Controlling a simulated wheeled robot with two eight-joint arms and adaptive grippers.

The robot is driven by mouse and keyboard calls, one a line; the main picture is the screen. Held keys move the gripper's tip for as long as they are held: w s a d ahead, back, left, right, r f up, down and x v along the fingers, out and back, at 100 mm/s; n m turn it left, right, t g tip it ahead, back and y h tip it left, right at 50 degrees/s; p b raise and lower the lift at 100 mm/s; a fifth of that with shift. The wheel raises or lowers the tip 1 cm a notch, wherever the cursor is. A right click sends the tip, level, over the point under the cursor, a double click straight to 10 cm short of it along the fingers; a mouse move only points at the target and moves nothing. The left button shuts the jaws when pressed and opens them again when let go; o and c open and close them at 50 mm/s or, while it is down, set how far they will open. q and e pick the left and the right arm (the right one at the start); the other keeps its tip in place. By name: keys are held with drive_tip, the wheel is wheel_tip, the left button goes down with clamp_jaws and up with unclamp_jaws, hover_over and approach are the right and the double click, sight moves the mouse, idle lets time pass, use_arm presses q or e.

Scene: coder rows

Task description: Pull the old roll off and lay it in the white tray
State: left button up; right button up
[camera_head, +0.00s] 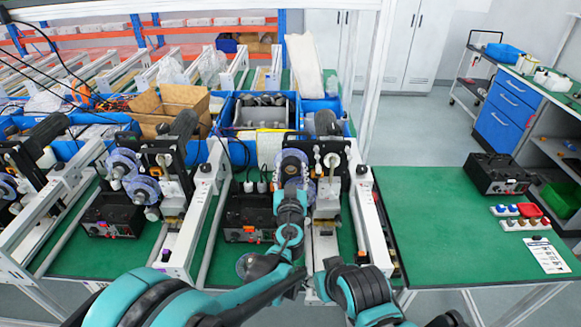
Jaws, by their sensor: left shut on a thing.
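The coder in front of me carries a bluish translucent roll (291,157) on its upper spindle and a second disc (308,189) lower down. My left gripper (291,178) reaches up from below to the upper roll's front and is shut on it. The fingers overlap the roll, and the wrist hides part of the lower disc. The roll still appears to be at the coder's face; whether it is clear of the spindle cannot be told. I cannot make out a white tray.
A neighbouring coder (140,185) stands to the left with similar discs. White rails (372,220) flank my coder. The green table (430,225) on the right is mostly clear, with a black box (497,175) at its far right. Blue bins (327,108) sit behind.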

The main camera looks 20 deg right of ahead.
use_arm(q)
drive_tip(key=shift+v, duration=2.55)
drive_tip(key=shift+s, duration=0.15)
